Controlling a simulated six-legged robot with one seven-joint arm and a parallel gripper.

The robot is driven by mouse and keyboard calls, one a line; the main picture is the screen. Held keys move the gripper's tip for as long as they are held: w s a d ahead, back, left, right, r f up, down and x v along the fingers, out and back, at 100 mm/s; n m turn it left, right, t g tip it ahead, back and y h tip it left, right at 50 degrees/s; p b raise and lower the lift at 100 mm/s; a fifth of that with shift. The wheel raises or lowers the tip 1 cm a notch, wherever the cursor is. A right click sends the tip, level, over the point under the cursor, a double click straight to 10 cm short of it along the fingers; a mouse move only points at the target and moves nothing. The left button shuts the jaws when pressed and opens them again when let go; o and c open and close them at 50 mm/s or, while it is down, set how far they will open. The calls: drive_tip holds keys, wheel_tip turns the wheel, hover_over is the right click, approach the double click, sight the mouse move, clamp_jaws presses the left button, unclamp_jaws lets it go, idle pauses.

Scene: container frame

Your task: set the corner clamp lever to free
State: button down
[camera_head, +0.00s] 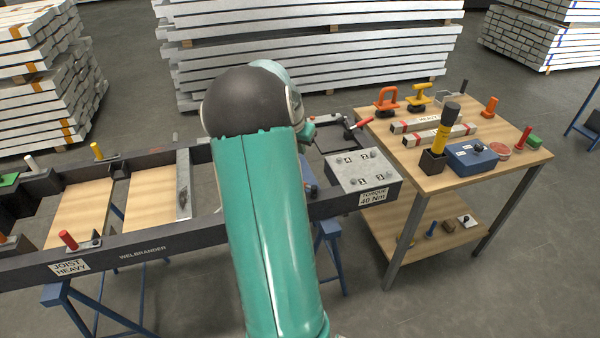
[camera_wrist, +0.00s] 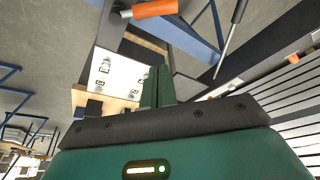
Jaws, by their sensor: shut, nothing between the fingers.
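A red-handled lever (camera_head: 357,125) sits at the far right corner of the dark steel frame (camera_head: 40,262), beside the grey numbered block; I cannot be sure it is the corner clamp lever. In the wrist view an orange handle (camera_wrist: 153,9) with a dark pivot lies across a dark beam at the top; whether it is the same lever I cannot tell. My gripper (camera_wrist: 158,72) shows in the wrist view with its green fingers together and empty, apart from that handle. In the head view my arm hides the gripper and part of the frame.
The grey torque block (camera_head: 362,170) is on the frame's right end. Red (camera_head: 67,239) and yellow (camera_head: 97,151) pegs stand on its left part. A wooden tool table (camera_head: 400,140) stands close on the right. Stacked beams (camera_head: 310,50) lie behind.

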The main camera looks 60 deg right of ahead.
wheel_tip(320, 180, down, 10)
drive_tip(key=m, duration=0.1)
drive_tip(key=shift+f, duration=0.15)
idle(0.6)
drive_tip(key=shift+a, duration=0.15)
drive_tip(key=shift+w+a+n+t, duration=0.15)
drive_tip(key=shift+a+n+t, duration=0.15)
drive_tip(key=shift+a+n, duration=0.45)
drive_tip(key=shift+w+a, duration=0.1)
drive_tip(key=shift+a, duration=0.05)
